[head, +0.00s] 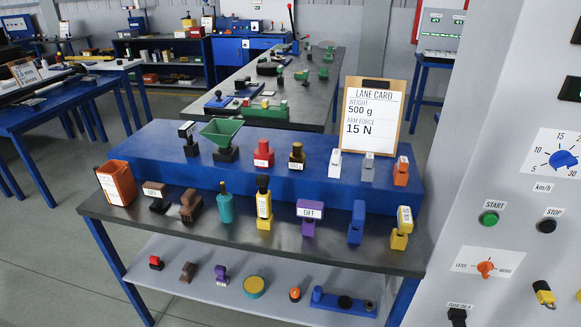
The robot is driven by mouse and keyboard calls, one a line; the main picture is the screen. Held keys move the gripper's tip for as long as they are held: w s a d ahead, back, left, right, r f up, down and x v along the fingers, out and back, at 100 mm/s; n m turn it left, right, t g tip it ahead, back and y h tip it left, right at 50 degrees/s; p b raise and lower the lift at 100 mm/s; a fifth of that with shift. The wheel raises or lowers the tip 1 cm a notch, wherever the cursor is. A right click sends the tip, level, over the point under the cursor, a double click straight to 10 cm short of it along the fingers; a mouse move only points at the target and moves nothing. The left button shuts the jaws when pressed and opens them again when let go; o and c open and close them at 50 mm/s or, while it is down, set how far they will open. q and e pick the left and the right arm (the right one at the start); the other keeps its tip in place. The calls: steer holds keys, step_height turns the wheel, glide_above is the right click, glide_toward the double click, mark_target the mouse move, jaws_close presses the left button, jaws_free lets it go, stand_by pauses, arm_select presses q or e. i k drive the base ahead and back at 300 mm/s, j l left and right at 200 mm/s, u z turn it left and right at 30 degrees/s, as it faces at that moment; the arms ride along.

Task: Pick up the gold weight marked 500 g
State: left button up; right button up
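A dark gold-brown weight (296,157) with a small pale label stands upright on the blue raised step (140,145) at the back of the dark-topped bench. Its label is too small to read for certain. A red weight (263,155) of similar shape, also labelled, stands just left of it. A lane card (374,112) on a clipboard behind the step reads weight 500 g and jam force 15 N. Neither of my grippers is in view.
On the step, a green funnel (222,132) stands left, and white (335,166) and orange (401,172) pieces right. The bench front (275,235) holds several items, including an orange bin (117,184) and a teal bottle (224,205). A grey control panel (490,160) rises at right.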

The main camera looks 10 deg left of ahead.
mark_target(297, 162)
steer(key=i+j+u, duration=0.15)
steer(key=i+u, duration=0.15)
steer(key=i, duration=0.15)
steer(key=i+u, duration=0.3)
steer(key=i, duration=0.15)
